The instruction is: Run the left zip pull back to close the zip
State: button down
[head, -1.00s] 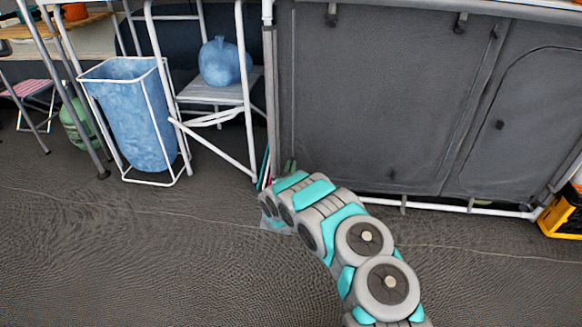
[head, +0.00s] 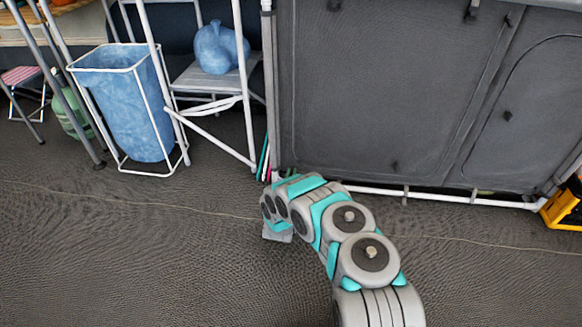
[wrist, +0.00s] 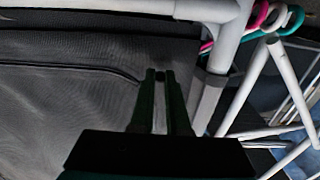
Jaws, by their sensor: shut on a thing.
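The grey fabric cabinet (head: 370,90) fills the upper right of the head view, with its dark fabric also in the wrist view (wrist: 60,110). A dark zip line (wrist: 70,66) runs across the fabric in the wrist view toward my fingertips. My gripper (wrist: 160,76) is shut on a small dark thing between its tips, which looks like the left zip pull (wrist: 160,75). The pull is mostly hidden by the fingers. In the head view my arm covers the cabinet's lower left corner and hides the fingertips.
A white cabinet leg (wrist: 218,75) stands just right of my fingers, with pink and teal hooks (wrist: 262,12) beyond. The floor in front is clear.

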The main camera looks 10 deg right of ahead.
jog(key=shift+f, duration=0.2)
jog(key=c, duration=1.3)
grip_release()
jog(key=shift+f, duration=0.1)
jog(key=o, duration=0.4)
jog(key=shift+s, duration=0.1)
jog(key=p+v, duration=0.2)
jog(key=v, duration=0.5)
jog(key=shift+s, duration=0.3)
